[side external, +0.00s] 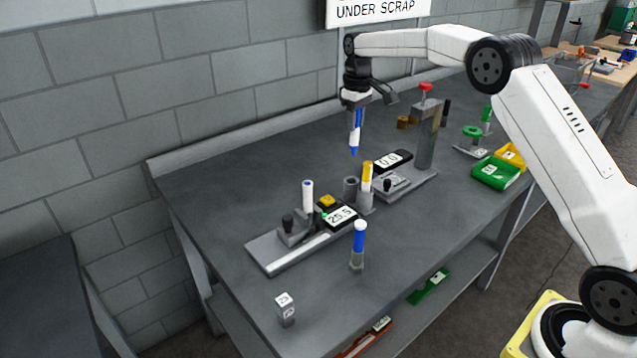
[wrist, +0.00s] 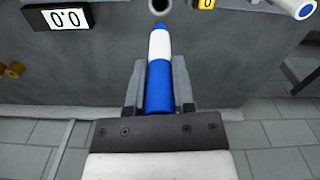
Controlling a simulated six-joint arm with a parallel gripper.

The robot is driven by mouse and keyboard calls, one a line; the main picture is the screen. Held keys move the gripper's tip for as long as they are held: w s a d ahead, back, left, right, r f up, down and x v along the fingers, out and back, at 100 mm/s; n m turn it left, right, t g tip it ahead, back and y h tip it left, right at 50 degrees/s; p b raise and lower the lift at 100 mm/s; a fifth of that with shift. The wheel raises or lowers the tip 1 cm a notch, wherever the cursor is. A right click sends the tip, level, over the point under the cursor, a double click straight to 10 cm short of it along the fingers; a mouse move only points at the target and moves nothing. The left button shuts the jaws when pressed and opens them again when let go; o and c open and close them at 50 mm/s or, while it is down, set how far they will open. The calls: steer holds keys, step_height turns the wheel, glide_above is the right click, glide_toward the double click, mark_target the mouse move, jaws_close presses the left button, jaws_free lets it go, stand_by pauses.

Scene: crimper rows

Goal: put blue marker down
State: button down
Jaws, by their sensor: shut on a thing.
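The blue marker (side external: 355,138), with a white band, hangs tip down from my gripper (side external: 356,103) above the bench. My gripper is shut on it; in the wrist view the marker (wrist: 159,85) lies between both fingers (wrist: 159,66). An open grey cup (side external: 350,189) stands upright on the bench below the marker. Its round mouth (wrist: 159,5) shows at the top edge of the wrist view, just beyond the blue tip. The marker looks apart from the cup in the side view.
A yellow-capped marker (side external: 367,178) stands beside the cup. A blue-and-white marker (side external: 359,238) stands in front, and a white one (side external: 307,197) at left. Displays read 25.5 (side external: 340,217) and 0.0 (side external: 391,161). A grey post (side external: 426,140) rises at right. The bench's left side (side external: 215,195) is clear.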

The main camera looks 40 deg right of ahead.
step_height(320, 180, down, 13)
steer(key=shift+r, duration=0.15)
stand_by(1.1)
steer(key=shift+c, duration=2.3)
jaws_free()
step_height(320, 180, up, 12)
steer(key=shift+r, duration=0.1)
